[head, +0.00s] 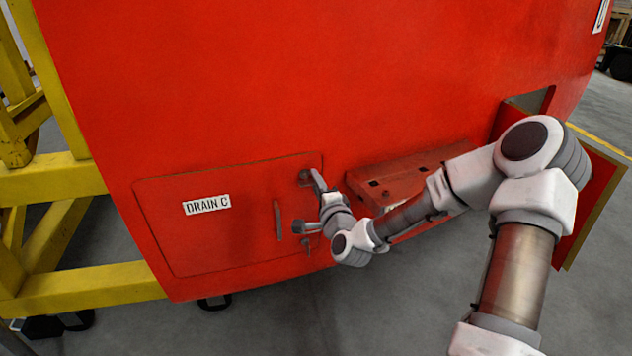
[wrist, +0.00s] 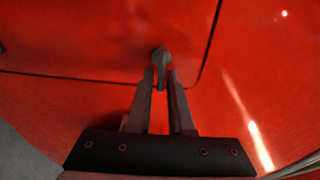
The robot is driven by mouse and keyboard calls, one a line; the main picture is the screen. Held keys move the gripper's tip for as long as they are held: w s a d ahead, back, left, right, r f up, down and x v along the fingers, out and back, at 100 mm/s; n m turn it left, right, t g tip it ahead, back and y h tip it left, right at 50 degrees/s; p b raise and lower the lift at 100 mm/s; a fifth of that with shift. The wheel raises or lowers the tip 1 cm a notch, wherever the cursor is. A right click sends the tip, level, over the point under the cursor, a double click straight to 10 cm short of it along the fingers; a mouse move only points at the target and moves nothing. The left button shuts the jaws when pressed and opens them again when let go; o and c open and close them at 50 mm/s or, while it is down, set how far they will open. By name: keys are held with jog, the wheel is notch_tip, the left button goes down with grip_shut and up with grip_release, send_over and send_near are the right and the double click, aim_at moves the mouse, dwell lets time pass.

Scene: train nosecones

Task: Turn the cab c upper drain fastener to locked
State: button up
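The red drain hatch (head: 225,245) carries a white "DRAIN C" label (head: 207,204). The upper drain fastener (head: 304,176) is a small grey fitting at the hatch's upper right corner. My gripper (head: 314,178) reaches it from the lower right. In the wrist view the fastener (wrist: 161,54) has its short lever hanging towards the gripper (wrist: 161,76). The lever lies between the two fingertips, with a narrow gap between the fingers. Whether the fingers press on it cannot be told. The fastener's lower part is partly hidden by the fingers.
A lower grey fastener (head: 306,244) sits below, close under my wrist. An upright bar handle (head: 278,220) is left of it. A red step (head: 405,172) juts out at right, behind my arm. An open flap (head: 598,212) stands far right. Yellow framework (head: 60,178) stands left.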

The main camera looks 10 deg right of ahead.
jog(key=shift+o, duration=1.1)
jog(key=shift+s, duration=0.1)
jog(key=s+d+p, duration=0.1)
jog(key=s+p, duration=1.1)
jog(key=s, duration=0.5)
jog(key=shift+d, duration=0.15)
